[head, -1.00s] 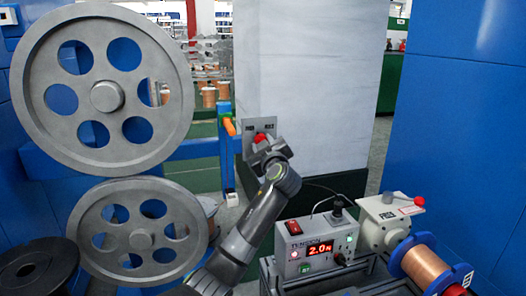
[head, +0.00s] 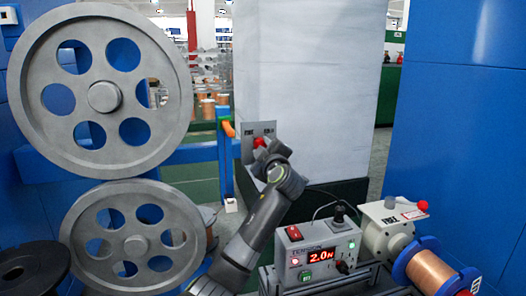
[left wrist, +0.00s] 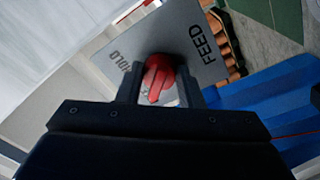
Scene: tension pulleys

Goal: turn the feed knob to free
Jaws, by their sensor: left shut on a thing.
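The red feed knob (head: 260,142) sits on a small grey label plate (head: 268,129) on the side of the pale cabinet. In the left wrist view the knob (left wrist: 158,80) is between the two dark fingers, on the grey plate (left wrist: 190,42). The plate reads FEED on one side of the knob; a partly covered word, perhaps HOLD, is on the other. My left gripper (head: 266,157) is shut on the knob. The fingers hide the knob's sides, and I cannot tell its exact setting. My right gripper is not in view.
Two large grey pulleys (head: 103,50) (head: 85,225) stand at the left. A tension box (head: 318,257) reading 2.0 N, a beige unit (head: 388,227) marked FREE and a copper spool (head: 430,272) stand at the lower right.

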